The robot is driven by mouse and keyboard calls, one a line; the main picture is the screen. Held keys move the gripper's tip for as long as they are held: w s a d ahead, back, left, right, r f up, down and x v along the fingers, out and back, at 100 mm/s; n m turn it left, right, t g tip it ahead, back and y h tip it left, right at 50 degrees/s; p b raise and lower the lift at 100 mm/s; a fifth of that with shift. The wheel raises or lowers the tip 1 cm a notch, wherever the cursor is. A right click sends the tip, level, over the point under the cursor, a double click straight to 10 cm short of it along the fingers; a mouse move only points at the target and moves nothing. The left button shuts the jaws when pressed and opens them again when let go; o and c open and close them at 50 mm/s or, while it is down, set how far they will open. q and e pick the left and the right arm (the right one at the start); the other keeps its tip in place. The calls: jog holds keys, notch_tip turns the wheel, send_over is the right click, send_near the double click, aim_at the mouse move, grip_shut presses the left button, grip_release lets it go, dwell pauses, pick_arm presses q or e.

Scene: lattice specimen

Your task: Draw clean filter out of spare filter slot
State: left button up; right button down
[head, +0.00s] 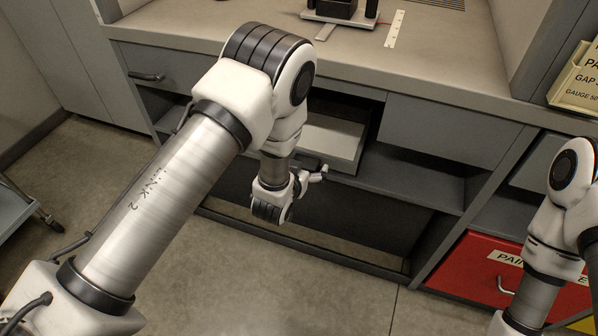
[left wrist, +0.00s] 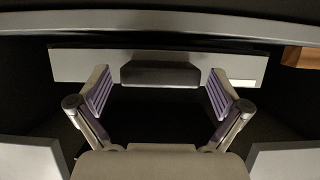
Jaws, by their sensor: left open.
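A pale, flat panel (left wrist: 225,65) with a dark block-like handle (left wrist: 160,72) at its middle is straight ahead in the left wrist view; I take it for the clean filter in its slot. In the head view a white-topped box (head: 330,138) sits in the open bay below the counter, partly hidden by my left arm. My left gripper (left wrist: 160,92) is open and empty, its purple-padded fingers on either side of the handle's line, seemingly short of it. It also shows in the head view (head: 322,172), small at the bay's front. My right gripper is out of view.
Above the bay runs the counter (head: 375,65); a shelf (head: 410,180) lies to its right. A red drawer (head: 470,280) is at lower right. In the left wrist view, a bar (left wrist: 160,30) crosses above and a wood-coloured block (left wrist: 302,58) sits at right.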

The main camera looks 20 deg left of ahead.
pick_arm(q)
jog(key=shift+w+f, duration=0.1)
jog(key=shift+w, duration=0.05)
jog(key=c, duration=1.5)
jog(key=o, duration=0.8)
jog(key=c, duration=0.4)
